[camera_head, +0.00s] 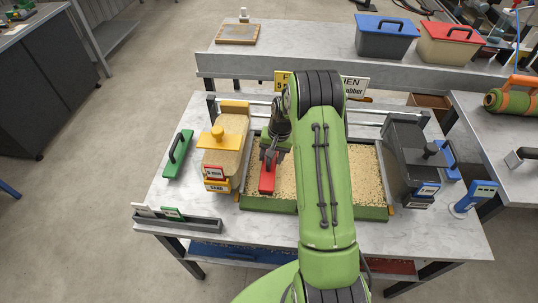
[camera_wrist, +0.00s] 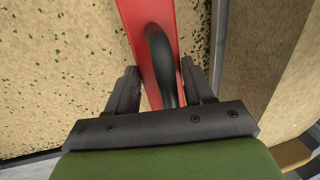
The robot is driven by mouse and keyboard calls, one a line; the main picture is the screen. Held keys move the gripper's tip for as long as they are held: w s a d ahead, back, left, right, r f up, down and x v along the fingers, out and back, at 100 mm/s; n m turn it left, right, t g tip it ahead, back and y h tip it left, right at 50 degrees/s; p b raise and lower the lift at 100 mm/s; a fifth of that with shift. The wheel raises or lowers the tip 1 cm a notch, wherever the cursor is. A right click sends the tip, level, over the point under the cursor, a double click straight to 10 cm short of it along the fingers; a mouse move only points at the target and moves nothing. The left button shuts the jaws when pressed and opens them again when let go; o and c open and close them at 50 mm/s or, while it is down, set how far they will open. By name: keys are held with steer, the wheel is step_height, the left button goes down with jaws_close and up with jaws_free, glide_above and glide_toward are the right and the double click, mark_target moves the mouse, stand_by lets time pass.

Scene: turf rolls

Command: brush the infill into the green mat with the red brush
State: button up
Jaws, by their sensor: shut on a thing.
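The red brush (camera_head: 267,178) is on the left part of the infill-covered mat. It also shows in the wrist view (camera_wrist: 137,22), with a black arched handle on top. My gripper (camera_head: 273,152) is shut on that handle, one finger on each side; it also shows in the wrist view (camera_wrist: 160,85). The green mat (camera_head: 377,213) shows as a green front edge. Tan grainy infill (camera_head: 368,175) covers most of its top, with small green specks showing through in the wrist view. My arm hides the middle of the mat.
A sand bin with a yellow knob (camera_head: 221,155) stands left of the mat, and a dark bin (camera_head: 412,160) stands right. A green-handled tool (camera_head: 178,153) lies at far left. A small blue device (camera_head: 473,198) stands at right.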

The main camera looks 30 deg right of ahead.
steer(key=s+d, duration=0.1)
steer(key=d, duration=0.1)
steer(key=s+d, duration=0.2)
steer(key=shift+s+d, duration=0.1)
steer(key=shift+d, duration=0.25)
steer(key=shift+w+a, duration=0.6)
steer(key=shift+a, duration=0.3)
steer(key=shift+w+a, duration=0.65)
steer(key=shift+a, duration=0.25)
steer(key=shift+w+a, duration=0.6)
steer(key=shift+a, duration=0.3)
steer(key=shift+d, duration=0.1)
steer(key=s+d, duration=0.6)
steer(key=d, duration=0.2)
steer(key=s+d, duration=0.6)
steer(key=d, duration=0.3)
steer(key=s+d, duration=0.6)
steer(key=d, duration=0.3)
steer(key=shift+w+a, duration=0.55)
steer(key=shift+a, duration=0.25)
steer(key=shift+w+a, duration=0.55)
steer(key=shift+a, duration=0.25)
steer(key=shift+w+a, duration=0.55)
steer(key=shift+a, duration=0.25)
